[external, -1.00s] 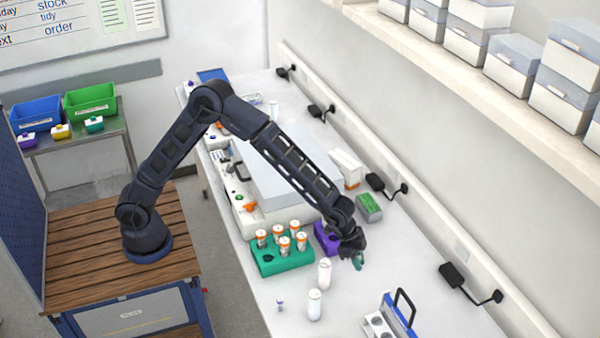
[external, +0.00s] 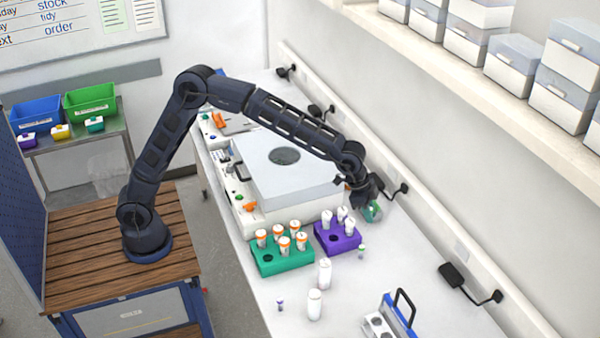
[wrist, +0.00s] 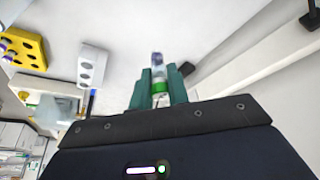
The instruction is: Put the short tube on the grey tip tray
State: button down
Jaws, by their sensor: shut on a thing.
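My gripper (external: 367,203) is at the far right of the bench in the external view, with its teal fingers pointing down. In the wrist view my gripper (wrist: 158,88) is shut on a small tube (wrist: 158,64), clear with a green band, which sticks out past the fingertips.
A purple rack (external: 336,243) and a teal rack (external: 283,262) hold tubes and caps. A small green-topped tube (external: 361,251) stands beside the purple rack. Two white bottles (external: 315,304) stand in front. A large grey machine (external: 285,180) is left of the gripper; the wall is close right.

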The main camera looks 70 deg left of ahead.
jog(key=w+a+r, duration=0.2)
jog(key=w+a, duration=0.5)
jog(key=a, duration=0.5)
jog(key=w+a+r, duration=0.1)
jog(key=w+a, duration=0.7)
jog(key=a, duration=0.3)
notch_tip(320, 180, down, 19)
jog(key=shift+f, duration=0.1)
jog(key=shift+f, duration=0.1)
jog(key=c, duration=1.4)
grip_release()
jog(key=shift+o, duration=0.2)
